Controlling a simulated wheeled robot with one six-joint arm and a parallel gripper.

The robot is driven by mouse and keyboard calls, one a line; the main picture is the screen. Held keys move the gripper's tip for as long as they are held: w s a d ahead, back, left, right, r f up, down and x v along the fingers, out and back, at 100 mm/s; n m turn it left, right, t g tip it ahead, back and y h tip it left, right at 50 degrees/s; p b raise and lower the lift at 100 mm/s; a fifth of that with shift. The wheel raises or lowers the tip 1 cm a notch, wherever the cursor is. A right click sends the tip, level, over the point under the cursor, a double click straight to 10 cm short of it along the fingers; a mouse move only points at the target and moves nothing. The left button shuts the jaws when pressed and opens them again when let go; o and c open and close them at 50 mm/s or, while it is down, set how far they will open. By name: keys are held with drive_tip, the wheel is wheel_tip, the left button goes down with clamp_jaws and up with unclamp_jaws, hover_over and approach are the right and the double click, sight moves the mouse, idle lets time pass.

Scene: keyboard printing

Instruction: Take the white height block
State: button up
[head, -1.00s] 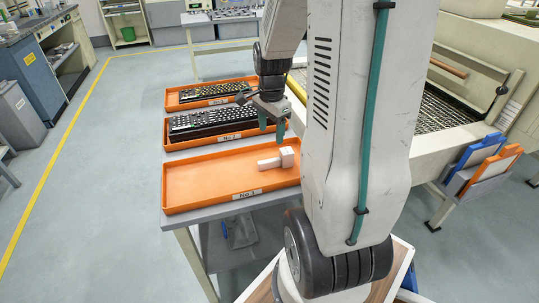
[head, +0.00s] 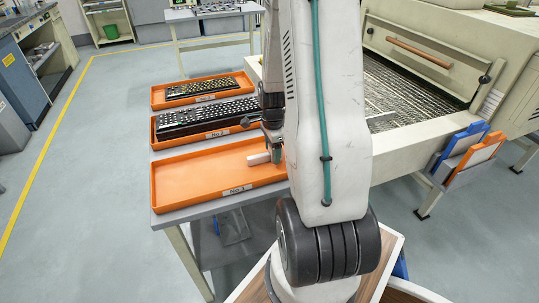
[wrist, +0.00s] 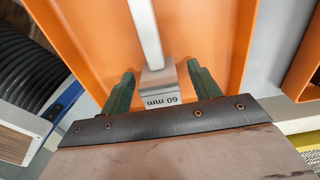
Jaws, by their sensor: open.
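The white height block (head: 257,159) lies in the front orange tray (head: 200,183), near its right end. In the wrist view the block (wrist: 159,80) shows its end face marked "60 mm" and a long bar running away from it. My gripper (wrist: 161,69) is open, with one green finger on each side of the block's labelled end. A gap shows on both sides. In the head view my gripper (head: 275,155) is low over the tray and partly hides the block. I cannot tell whether the fingers touch it.
Two more orange trays stand behind, each holding a dark keyboard: the middle keyboard (head: 205,116) and the far keyboard (head: 200,87). A beige machine (head: 430,100) stands at the right. The left part of the front tray is empty.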

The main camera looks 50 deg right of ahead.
clamp_jaws()
drive_tip(key=shift+r, duration=0.85)
wheel_tip(320, 180, up, 2)
drive_tip(key=shift+s+d+r, duration=0.1)
drive_tip(key=shift+s, duration=0.05)
drive_tip(key=s+d+r, duration=0.1)
drive_tip(key=s+d, duration=0.3)
drive_tip(key=s, duration=1.1)
drive_tip(key=shift+d, duration=0.1)
